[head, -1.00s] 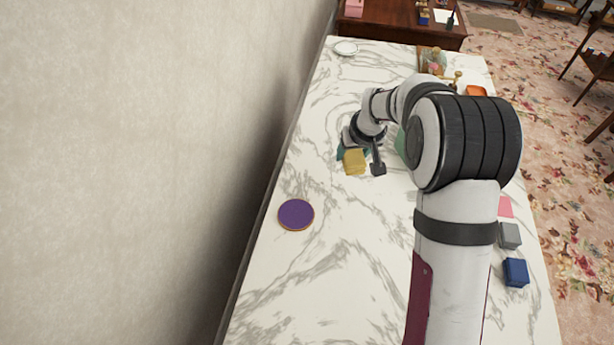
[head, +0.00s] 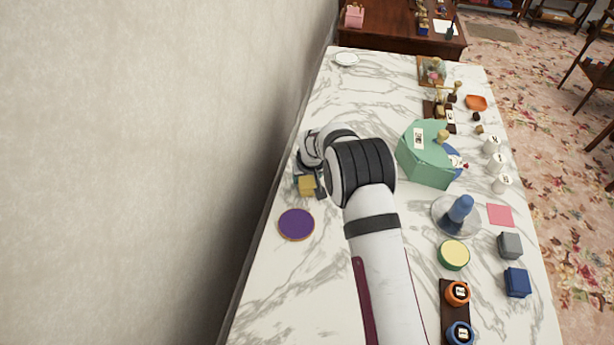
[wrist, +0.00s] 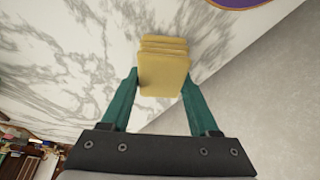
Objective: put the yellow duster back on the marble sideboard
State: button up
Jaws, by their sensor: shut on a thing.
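The yellow duster (head: 307,187) is a small folded stack of cloth. My gripper (wrist: 160,82) is shut on it, with a green finger on each side of the duster (wrist: 163,62) in the wrist view. In the head view my gripper (head: 308,184) is over the left part of the marble sideboard (head: 275,290), near the wall and just behind the purple disc. The sideboard's white veined top also fills the upper left of the wrist view (wrist: 60,50). I cannot tell whether the duster touches the top.
The purple disc (head: 296,224) lies close in front of the duster. A green box (head: 425,165), a blue item on a round base (head: 458,212), a green-yellow tin (head: 453,255) and several small things stand on the right. The wall (head: 130,170) borders the left edge. Bare marble lies behind.

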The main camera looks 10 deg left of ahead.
jog(key=o, duration=1.3)
jog(key=shift+f, duration=0.1)
jog(key=v, duration=1.2)
jog(key=s+d+r+m+g, duration=0.1)
jog(key=s+d+r+m, duration=0.2)
jog(key=s+d+r, duration=0.55)
jog(key=s+d+m+g, duration=0.1)
jog(key=s+d+m, duration=0.1)
jog(key=s, duration=0.7)
jog(key=s+d+r+m+g, duration=0.1)
jog(key=s+d+m, duration=0.1)
jog(key=s, duration=0.7)
jog(key=s+d+m+g, duration=0.1)
jog(key=s+d+m, duration=0.2)
jog(key=s, duration=0.7)
jog(key=shift+s+d+r, duration=0.1)
jog(key=shift+d+r, duration=0.3)
jog(key=shift+d, duration=0.45)
